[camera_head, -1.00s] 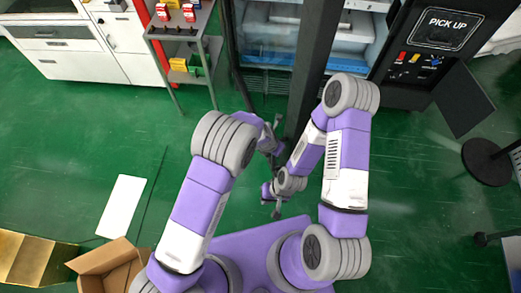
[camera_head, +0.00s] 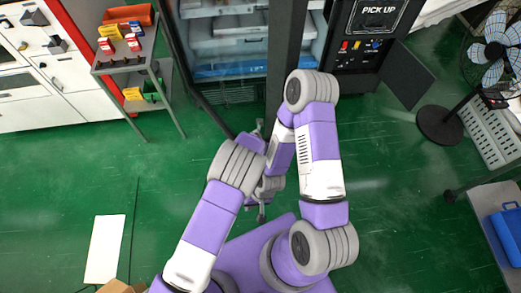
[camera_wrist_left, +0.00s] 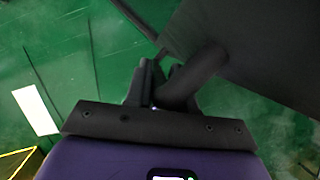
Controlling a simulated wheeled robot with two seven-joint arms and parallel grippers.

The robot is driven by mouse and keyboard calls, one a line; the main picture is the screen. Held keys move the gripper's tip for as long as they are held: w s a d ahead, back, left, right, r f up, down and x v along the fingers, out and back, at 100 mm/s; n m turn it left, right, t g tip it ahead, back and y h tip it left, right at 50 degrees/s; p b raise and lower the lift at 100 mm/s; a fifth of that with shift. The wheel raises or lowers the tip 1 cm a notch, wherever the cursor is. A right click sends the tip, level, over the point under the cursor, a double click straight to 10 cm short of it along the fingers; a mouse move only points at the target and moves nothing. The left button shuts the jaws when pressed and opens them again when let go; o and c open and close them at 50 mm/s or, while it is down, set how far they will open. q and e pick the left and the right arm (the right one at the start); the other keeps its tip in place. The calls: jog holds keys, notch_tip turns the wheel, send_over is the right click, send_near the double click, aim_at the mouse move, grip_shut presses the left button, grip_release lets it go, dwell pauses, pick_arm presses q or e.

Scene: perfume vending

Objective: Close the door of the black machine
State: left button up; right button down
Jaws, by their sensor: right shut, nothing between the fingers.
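The black machine (camera_head: 352,75) stands at the top of the head view, with its lit shelves (camera_head: 230,35) showing. A thick dark upright beam, apparently the door's edge (camera_head: 285,60), crosses in front of the shelves; the door looks ajar. My left gripper (camera_head: 260,128) is near the beam's lower end, partly hidden by my arm. In the left wrist view, a dark round bar (camera_wrist_left: 192,80) from a dark panel (camera_wrist_left: 255,50) lies at the left gripper's fingers (camera_wrist_left: 163,78); their grip is unclear. My right gripper (camera_head: 262,213) is shut and empty, low in front of my base.
A grey shelf cart (camera_head: 125,60) with small boxes stands left of the machine. A dark flap (camera_head: 405,75) juts out at its right, near a fan stand's round base (camera_head: 440,125). A white sheet (camera_head: 105,250) lies on the left. Green floor between is clear.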

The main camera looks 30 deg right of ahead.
pick_arm(q)
jog(key=o, duration=0.3)
jog(key=shift+w+r, duration=0.15)
jog(key=shift+w, duration=0.05)
jog(key=shift+o, duration=0.2)
jog(key=shift+s, duration=0.1)
jog(key=v, duration=0.7)
jog(key=shift+r, duration=0.25)
jog(key=shift+a, duration=0.1)
